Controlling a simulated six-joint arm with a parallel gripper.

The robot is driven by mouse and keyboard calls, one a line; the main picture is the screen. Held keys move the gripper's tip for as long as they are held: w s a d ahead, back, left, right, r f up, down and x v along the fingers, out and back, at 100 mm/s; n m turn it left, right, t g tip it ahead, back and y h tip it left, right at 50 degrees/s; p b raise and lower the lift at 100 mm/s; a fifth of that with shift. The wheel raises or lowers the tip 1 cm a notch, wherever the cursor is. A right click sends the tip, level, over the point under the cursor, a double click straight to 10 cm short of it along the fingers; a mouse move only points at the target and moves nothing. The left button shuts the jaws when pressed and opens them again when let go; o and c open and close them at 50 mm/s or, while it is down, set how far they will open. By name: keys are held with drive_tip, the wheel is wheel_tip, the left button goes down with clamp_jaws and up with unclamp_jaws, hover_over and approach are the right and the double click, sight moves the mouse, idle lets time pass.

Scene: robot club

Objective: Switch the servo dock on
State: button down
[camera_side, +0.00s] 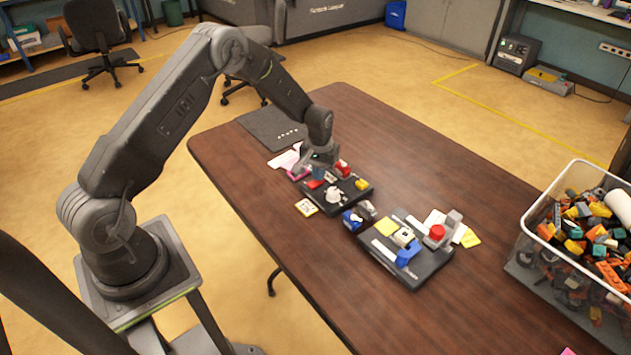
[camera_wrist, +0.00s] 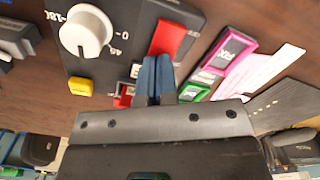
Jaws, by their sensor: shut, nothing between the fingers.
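A dark control box with a white knob stands under my gripper (camera_side: 312,164); in the wrist view its panel (camera_wrist: 120,18) has angle marks around the white knob (camera_wrist: 86,30). A red rocker-like part (camera_wrist: 172,38) sits right of the knob. A yellow part (camera_wrist: 80,86) and another red part (camera_wrist: 123,97) lie nearer my fingers. In the side view the white knob (camera_side: 333,194) is clear.
A pink-cased tag (camera_wrist: 232,52) and papers (camera_wrist: 260,72) lie beside the first box.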

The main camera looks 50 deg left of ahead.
drive_tip(key=shift+f, duration=0.3)
drive_tip(key=shift+r, duration=3.5)
